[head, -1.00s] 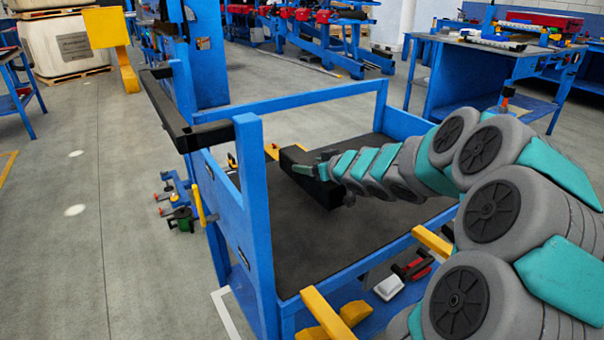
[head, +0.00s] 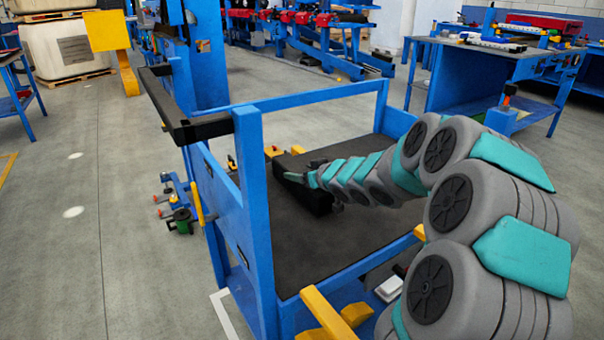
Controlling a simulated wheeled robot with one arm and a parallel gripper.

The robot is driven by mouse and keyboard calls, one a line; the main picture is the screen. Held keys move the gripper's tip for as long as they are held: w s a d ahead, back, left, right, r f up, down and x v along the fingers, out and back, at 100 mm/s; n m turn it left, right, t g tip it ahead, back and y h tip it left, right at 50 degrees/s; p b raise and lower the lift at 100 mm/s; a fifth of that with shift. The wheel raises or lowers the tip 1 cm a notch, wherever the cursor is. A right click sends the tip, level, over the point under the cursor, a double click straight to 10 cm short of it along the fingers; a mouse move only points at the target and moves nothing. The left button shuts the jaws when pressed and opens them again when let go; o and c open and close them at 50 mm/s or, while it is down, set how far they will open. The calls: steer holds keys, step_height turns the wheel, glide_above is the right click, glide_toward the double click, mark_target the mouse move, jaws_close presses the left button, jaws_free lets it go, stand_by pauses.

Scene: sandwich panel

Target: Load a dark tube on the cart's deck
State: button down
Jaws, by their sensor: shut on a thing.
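A dark, square-sided tube (head: 312,201) is at the far part of the blue cart's dark deck (head: 300,245). My gripper (head: 298,174) is at the tube, at the end of my grey and teal arm reaching in from the right. It is shut on the tube; the fingers are small and partly hidden by the arm. The tube lies low over the deck, but I cannot tell whether its whole underside touches.
The cart's blue frame has a black handle bar (head: 172,110) on the left and a rail at the back. Yellow pieces (head: 325,314) stick out at the near side. A blue workbench (head: 480,75) stands at the back right.

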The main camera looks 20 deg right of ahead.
jaws_free()
steer(key=shift+s+r, duration=0.15)
steer(key=p+v, duration=0.1)
steer(key=v, duration=1)
steer(key=shift+s+p, duration=0.3)
steer(key=shift+p, duration=0.05)
